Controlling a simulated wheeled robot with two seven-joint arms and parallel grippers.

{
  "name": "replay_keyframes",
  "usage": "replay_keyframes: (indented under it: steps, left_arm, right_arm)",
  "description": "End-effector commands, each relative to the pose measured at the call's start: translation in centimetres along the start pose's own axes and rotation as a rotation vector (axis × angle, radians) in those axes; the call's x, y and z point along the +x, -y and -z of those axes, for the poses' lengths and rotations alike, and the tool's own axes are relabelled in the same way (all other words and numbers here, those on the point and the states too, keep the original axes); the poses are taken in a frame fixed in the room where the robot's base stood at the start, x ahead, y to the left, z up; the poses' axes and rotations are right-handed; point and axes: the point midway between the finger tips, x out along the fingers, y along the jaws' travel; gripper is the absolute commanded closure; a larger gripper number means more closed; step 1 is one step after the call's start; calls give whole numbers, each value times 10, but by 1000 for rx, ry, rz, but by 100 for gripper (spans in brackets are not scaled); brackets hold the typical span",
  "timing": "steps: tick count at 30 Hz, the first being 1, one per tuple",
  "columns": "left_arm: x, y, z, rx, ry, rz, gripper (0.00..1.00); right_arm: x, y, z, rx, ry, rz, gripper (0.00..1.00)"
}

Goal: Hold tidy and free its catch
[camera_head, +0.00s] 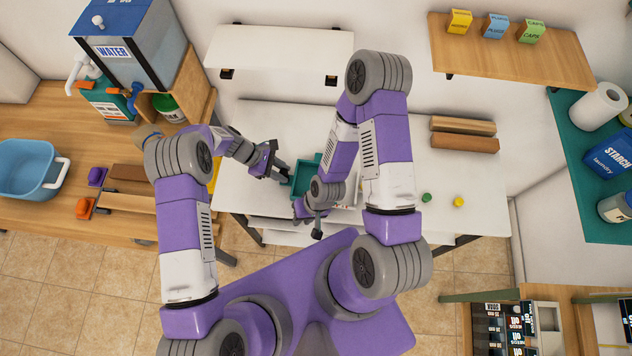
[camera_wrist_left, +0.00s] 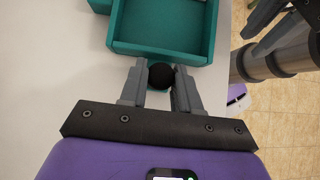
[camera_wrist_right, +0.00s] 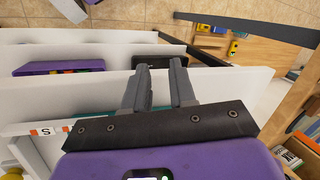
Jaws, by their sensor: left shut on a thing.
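A teal open-topped box, which I take to be the tidy (camera_head: 304,178), is on the white table, partly hidden by my right arm. It also shows in the left wrist view (camera_wrist_left: 163,46). My left gripper (camera_head: 284,174) is shut on the round black knob (camera_wrist_left: 161,76) at the box's near side in that view. My right gripper (camera_head: 318,230) is at the table's front edge. In the right wrist view its fingers (camera_wrist_right: 159,65) are apart, with white surface between them. A black block (camera_wrist_right: 150,64) is at their tips; contact cannot be told. No catch is clearly recognisable.
The white table (camera_head: 400,150) carries green (camera_head: 426,197) and yellow (camera_head: 459,202) caps at right and wooden blocks (camera_head: 463,135) at the back. A white shelf (camera_head: 280,50) overhangs the back. A purple tray (camera_wrist_right: 60,68) sits lower down. The table's right part is mostly clear.

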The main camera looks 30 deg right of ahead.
Motion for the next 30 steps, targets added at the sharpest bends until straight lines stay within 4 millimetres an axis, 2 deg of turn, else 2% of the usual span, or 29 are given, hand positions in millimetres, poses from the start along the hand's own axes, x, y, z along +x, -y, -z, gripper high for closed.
replay_keyframes:
  steps: [10,13,16,20,30]
  left_arm:
    - [0,0,0,0,-1,0,100]
    - [0,0,1,0,-1,0,100]
    - [0,0,1,0,-1,0,100]
    - [0,0,1,1,-1,0,100]
    - [0,0,1,1,-2,0,100]
  right_arm:
    - [0,0,0,0,0,0,74]
    - [0,0,0,-8,2,0,61]
    - [-1,2,2,-69,14,1,58]
    - [-3,8,8,-272,58,6,58]
    - [-23,22,27,-986,232,34,58]
